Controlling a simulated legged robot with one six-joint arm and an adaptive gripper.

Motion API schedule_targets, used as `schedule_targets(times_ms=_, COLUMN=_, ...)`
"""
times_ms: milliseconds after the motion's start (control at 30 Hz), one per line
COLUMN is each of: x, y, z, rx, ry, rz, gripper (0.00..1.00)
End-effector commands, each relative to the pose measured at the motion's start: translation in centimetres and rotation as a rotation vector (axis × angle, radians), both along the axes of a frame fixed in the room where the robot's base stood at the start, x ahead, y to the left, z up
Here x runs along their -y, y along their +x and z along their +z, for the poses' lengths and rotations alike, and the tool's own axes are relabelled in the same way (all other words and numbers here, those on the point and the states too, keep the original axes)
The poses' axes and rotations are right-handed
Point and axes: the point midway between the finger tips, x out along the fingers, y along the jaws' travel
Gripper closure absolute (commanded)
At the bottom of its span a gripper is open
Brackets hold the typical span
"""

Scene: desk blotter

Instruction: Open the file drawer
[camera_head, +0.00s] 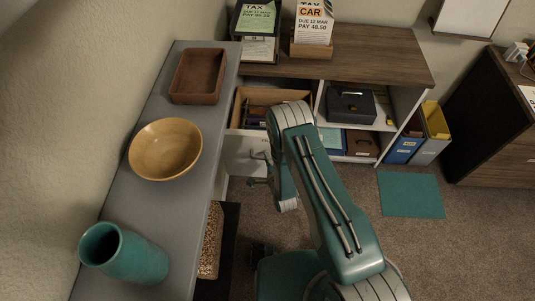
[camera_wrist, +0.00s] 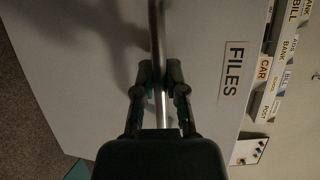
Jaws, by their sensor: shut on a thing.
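The file drawer's pale front (camera_head: 243,153) shows in the head view at the left of the low cabinet. The drawer is pulled out, and its wooden inside shows with dark items in it. In the wrist view the drawer front (camera_wrist: 75,90) fills most of the picture, with a FILES label (camera_wrist: 233,70) on it. A metal bar handle (camera_wrist: 155,35) runs across the front. My gripper (camera_wrist: 160,75) is shut on this handle, with one finger on each side. In the head view my gripper (camera_head: 259,157) is at the drawer front, partly hidden by my arm.
A grey counter (camera_head: 120,200) on the left holds a brown tray (camera_head: 199,76), a wooden bowl (camera_head: 165,149) and a teal vase (camera_head: 123,253). A black box (camera_head: 351,105) sits on the cabinet shelf. Binders (camera_head: 432,120) stand right of it.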

Motion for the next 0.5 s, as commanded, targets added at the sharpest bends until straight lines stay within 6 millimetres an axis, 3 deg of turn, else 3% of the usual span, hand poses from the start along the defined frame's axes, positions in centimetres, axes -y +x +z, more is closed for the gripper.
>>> schedule_targets(times_ms=200, x=0.1, y=-1.6, z=-0.6, rx=-0.018, ry=-0.007, rz=0.001, gripper=1.00)
schedule_targets(times_ms=500, x=0.1, y=-2.0, z=-0.5, rx=-0.017, ry=-0.006, rz=0.000, gripper=1.00)
